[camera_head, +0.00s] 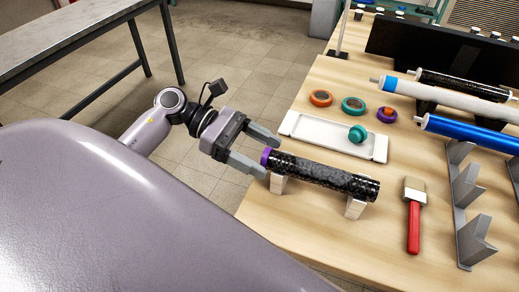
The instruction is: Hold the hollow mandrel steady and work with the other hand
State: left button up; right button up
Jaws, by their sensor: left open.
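The hollow mandrel (325,174) is a dark, glossy, patterned tube with a purple band (266,157) at its left end. It lies across two pale supports, a left one (278,184) and a right one (356,207), near the table's front left edge. My left gripper (271,158) comes in from the left, open, with its fingertips to either side of the purple end. I cannot tell whether a finger touches it. The tube's bore does not show. My right gripper is not in view.
A white tray (305,134) with a teal roll (357,134) lies behind the mandrel. A red-handled brush (414,225) and a grey notched rack (468,205) are to the right. Tape rings and more tubes lie at the back. Bare wood (330,240) shows in front.

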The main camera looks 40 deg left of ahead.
pick_arm(q)
jog(key=b+v, duration=0.1)
jog(key=v, duration=0.6)
jog(key=shift+b, duration=0.4)
jog(key=shift+a+r, duration=0.1)
jog(key=shift+a, duration=0.05)
